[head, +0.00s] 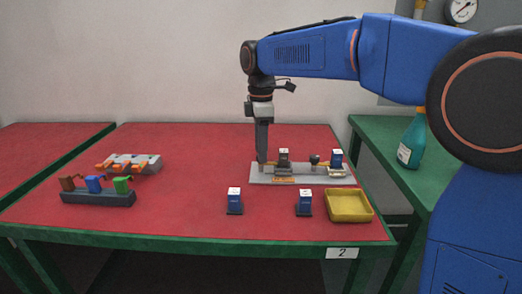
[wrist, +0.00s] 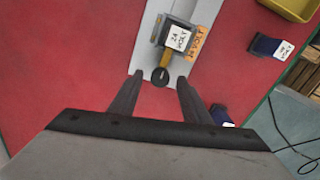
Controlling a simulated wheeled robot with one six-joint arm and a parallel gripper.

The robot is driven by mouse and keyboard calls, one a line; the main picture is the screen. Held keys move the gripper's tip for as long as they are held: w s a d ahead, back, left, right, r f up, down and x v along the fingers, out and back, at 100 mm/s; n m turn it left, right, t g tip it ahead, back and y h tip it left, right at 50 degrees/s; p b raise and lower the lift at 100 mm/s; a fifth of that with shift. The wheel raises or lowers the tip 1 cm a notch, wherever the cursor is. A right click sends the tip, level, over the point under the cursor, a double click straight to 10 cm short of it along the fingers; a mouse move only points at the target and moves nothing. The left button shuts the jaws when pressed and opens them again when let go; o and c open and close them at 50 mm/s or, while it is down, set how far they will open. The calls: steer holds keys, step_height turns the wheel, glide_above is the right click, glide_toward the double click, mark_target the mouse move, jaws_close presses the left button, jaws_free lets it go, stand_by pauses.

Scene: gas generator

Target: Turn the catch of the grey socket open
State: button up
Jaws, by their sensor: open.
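The grey socket (head: 283,165) stands on the left part of a pale grey plate (head: 306,180). In the wrist view, a block with a white "24 VOLT" label (wrist: 177,38) sits in it, and an orange label (wrist: 199,43) lies beside it. The catch (wrist: 160,77) shows in the wrist view as a dark rounded end at the socket's near side, by a yellowish strip. My gripper (head: 262,160) points down at the plate's left end. Its two fingers are apart, with the catch between their tips in the wrist view; I cannot tell whether they touch it.
A blue block (head: 337,157) and a dark knob (head: 315,160) are on the plate's right part. Two blue blocks (head: 234,203) (head: 304,204) and a yellow tray (head: 349,206) stand in front. Two racks (head: 97,197) (head: 147,164) are at left. The red table between is clear.

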steer(key=shift+f, duration=0.4)
steer(key=c, duration=1)
steer(key=shift+c, duration=0.2)
